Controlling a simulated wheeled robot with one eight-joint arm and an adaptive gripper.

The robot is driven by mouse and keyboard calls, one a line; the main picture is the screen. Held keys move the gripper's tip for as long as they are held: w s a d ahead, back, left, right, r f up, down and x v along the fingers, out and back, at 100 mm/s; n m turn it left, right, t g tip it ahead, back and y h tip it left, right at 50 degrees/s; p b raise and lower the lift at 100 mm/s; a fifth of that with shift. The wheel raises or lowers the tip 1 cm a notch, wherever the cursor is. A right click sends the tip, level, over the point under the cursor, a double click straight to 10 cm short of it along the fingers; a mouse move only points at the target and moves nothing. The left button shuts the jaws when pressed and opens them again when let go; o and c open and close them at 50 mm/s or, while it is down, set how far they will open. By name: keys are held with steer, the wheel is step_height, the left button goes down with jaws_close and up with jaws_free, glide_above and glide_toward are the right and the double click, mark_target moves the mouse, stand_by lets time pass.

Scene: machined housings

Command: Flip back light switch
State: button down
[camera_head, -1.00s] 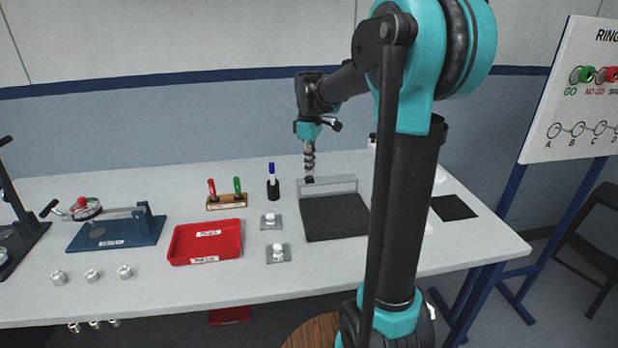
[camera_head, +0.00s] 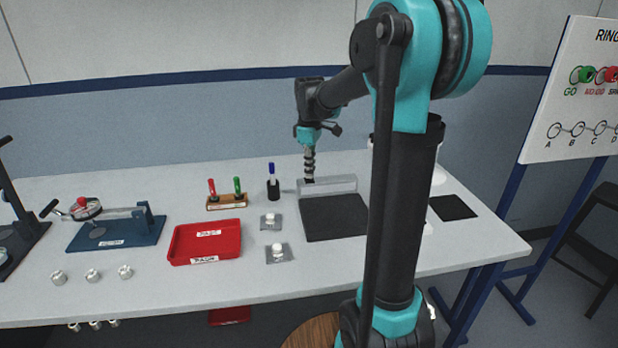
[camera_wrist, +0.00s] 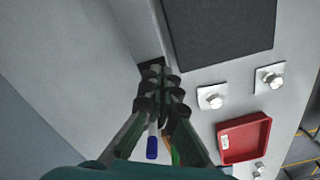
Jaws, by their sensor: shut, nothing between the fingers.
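A dark flat panel (camera_head: 335,219) with a raised light-grey bar (camera_head: 335,186) along its back edge lies on the bench. The dark panel also shows in the wrist view (camera_wrist: 225,35). My gripper (camera_head: 308,181) points down at the left part of the bar's back side, very close to it; I cannot tell whether it touches. In the wrist view my gripper (camera_wrist: 160,78) has its fingers together with nothing visible between them, their tips by a small dark patch beside the bar. No light switch is clearly recognisable; it may be hidden by the bar or fingers.
A black holder with a blue marker (camera_head: 273,185) stands left of my gripper. Red and green handled gauges (camera_head: 226,200), two plates with white knobs (camera_head: 277,253) and a red tray (camera_head: 205,243) are further left and forward. Bench behind the bar looks clear.

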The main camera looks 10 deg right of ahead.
steer(key=shift+f, duration=0.35)
steer(key=shift+r, duration=3.55)
